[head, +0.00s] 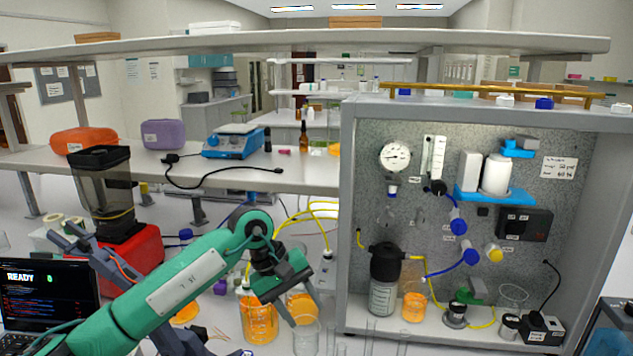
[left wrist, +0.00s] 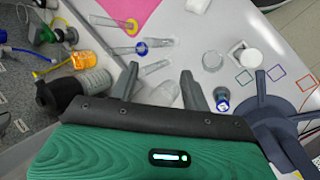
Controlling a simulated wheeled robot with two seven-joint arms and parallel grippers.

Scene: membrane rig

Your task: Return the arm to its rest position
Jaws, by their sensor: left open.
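My left arm (head: 190,275) is green and reaches in from the lower left over the bench. Its dark left gripper (head: 292,308) hangs over the bench, left of the grey rig cabinet and close to glassware with orange liquid. In the left wrist view the two fingers of the left gripper (left wrist: 159,70) are spread apart with nothing held between them. A clear glass vessel (left wrist: 165,94) shows below and between the fingers; I cannot tell the gap to it. My right gripper is not in view.
An orange-filled bottle (head: 258,318) stands beside the gripper. The rig cabinet (head: 347,200) is to the right, with a dark-topped filter vessel (head: 385,275). A laptop (head: 48,295) and a red-based blender (head: 125,255) stand left. Clear tubes (left wrist: 118,24) lie on the bench.

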